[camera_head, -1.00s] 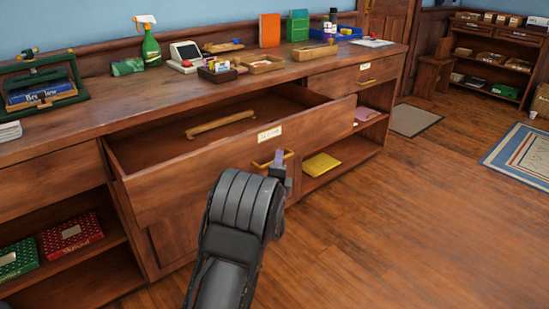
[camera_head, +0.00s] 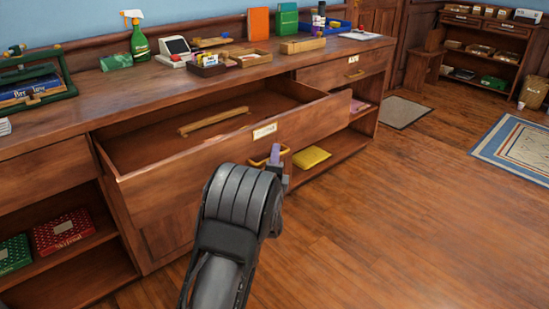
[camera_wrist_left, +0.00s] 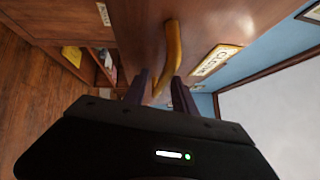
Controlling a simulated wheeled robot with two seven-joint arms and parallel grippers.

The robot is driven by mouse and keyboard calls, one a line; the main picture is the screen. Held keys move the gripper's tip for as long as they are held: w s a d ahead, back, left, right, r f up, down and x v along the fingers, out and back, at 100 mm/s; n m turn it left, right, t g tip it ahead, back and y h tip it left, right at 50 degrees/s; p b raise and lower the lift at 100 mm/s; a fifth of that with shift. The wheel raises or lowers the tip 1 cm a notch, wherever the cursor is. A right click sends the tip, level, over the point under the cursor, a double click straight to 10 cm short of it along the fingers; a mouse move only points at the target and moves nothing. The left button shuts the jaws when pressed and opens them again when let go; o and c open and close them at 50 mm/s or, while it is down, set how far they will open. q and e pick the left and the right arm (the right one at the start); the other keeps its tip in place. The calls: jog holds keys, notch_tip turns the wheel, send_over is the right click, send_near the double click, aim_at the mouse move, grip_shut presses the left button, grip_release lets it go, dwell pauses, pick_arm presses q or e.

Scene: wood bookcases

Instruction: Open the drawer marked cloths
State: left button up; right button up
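The drawer (camera_head: 190,185) with a label (camera_head: 264,132) stands pulled well out of the long wooden cabinet. In the left wrist view the label (camera_wrist_left: 215,61) seems to read "CLOTHS", partly blurred. Inside the drawer I see a pale wooden bar (camera_head: 213,121) and otherwise bare floor. The drawer's brass handle (camera_head: 257,156) is on its front; it also shows in the left wrist view (camera_wrist_left: 173,45). My left gripper (camera_head: 275,158) is at this handle. Its fingers (camera_wrist_left: 160,80) are on either side of the bar, shut on it. My right gripper is not in view.
The countertop (camera_head: 120,100) holds a green spray bottle (camera_head: 139,42), a scale-like device (camera_head: 174,50) and boxes. Another closed drawer (camera_head: 345,70) is at the right. Open shelves below hold gift boxes (camera_head: 62,231) and a yellow cloth (camera_head: 311,157).

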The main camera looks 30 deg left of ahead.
pick_arm(q)
jog(key=p+v, duration=0.1)
jog(key=v, duration=0.6)
jog(key=shift+s+d+p, duration=0.2)
jog(key=shift+s+p, duration=0.15)
jog(key=shift+s, duration=0.05)
dwell(0.4)
